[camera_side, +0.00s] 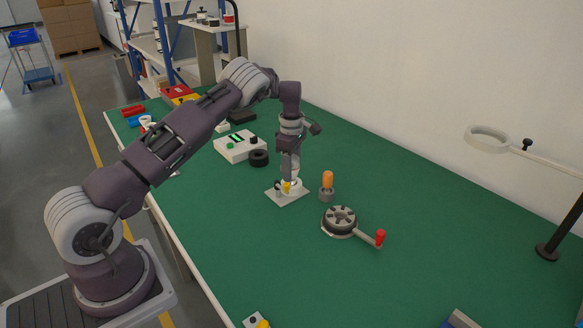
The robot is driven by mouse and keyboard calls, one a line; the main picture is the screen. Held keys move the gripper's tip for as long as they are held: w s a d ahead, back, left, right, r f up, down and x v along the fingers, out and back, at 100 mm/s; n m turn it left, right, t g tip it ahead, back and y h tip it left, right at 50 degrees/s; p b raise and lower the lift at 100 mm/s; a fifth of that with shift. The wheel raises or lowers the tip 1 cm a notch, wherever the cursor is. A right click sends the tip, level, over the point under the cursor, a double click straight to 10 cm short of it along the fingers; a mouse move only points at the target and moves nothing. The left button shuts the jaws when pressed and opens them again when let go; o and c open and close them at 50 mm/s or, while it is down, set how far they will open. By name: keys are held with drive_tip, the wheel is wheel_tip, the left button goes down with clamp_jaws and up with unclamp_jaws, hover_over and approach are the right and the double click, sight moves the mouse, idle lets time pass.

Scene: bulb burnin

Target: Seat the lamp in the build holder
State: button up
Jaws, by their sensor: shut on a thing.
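My gripper (290,176) points straight down over a pale square plate (293,200) in the middle of the green table. It is shut on a small white and yellow thing (287,187), which looks like the lamp; the fingers hide much of it. The lamp is low over the plate, and I cannot tell whether it touches the holder there. A small dark upright part (278,187) stands on the plate just left of it.
An orange-topped piece (327,179) stands in a grey cup right of the plate. A dark round fixture (340,220) with a red-handled lever (380,238) is in front. The right table is mostly clear.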

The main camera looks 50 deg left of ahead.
drive_tip(key=shift+f, duration=0.75)
idle(0.5)
drive_tip(key=o, duration=1.4)
drive_tip(key=shift+r, duration=0.15)
wheel_tip(320, 180, up, 6)
drive_tip(key=shift+r, duration=0.4)
